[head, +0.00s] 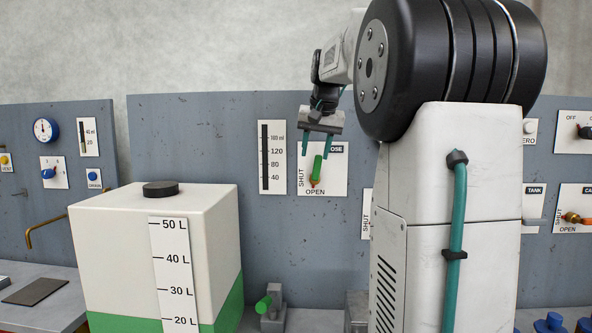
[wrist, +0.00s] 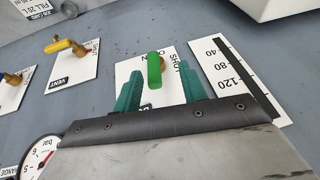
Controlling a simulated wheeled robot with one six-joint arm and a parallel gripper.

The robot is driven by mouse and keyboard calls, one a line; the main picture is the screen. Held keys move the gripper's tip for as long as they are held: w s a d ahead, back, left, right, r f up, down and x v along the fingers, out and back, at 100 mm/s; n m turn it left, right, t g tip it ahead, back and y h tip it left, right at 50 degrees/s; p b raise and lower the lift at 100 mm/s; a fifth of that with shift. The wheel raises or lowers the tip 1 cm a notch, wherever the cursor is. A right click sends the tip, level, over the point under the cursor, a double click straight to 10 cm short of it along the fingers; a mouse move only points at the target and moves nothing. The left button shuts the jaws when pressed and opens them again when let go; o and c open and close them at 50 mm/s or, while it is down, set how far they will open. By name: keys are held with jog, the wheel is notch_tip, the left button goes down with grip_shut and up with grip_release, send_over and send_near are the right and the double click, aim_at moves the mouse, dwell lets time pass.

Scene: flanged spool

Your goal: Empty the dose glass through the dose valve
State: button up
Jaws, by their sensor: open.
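The dose valve has a green handle (head: 317,169) on a white plate marked DOSE, SHUT at left and OPEN at the bottom. In the head view the handle's green part stands above its brass-coloured base. My gripper (head: 316,156) is open, its teal fingers pointing down at the plate's upper part. In the wrist view, which is turned over, the green handle (wrist: 154,71) lies between the spread fingertips (wrist: 160,68), with a gap on each side. The dose glass scale (head: 271,158) is left of the valve, its dark column showing no clear level; it also shows in the wrist view (wrist: 245,75).
A white tank (head: 150,240) with a litre scale and green base stands in front at left. A green-handled fitting (head: 265,304) sits low beside it. The wrist view shows a yellow-handled VENT valve (wrist: 65,47) and a pressure gauge (wrist: 38,155). My arm hides the panel's middle right.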

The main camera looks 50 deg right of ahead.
aim_at(317, 169)
jog(key=shift+d+r, duration=0.2)
jog(key=shift+d, duration=0.85)
jog(key=shift+w+d+f, duration=0.1)
jog(key=shift+d, duration=0.15)
jog(key=x, duration=0.7)
jog(key=shift+w+f, duration=0.1)
jog(key=shift+w, duration=0.05)
grip_shut()
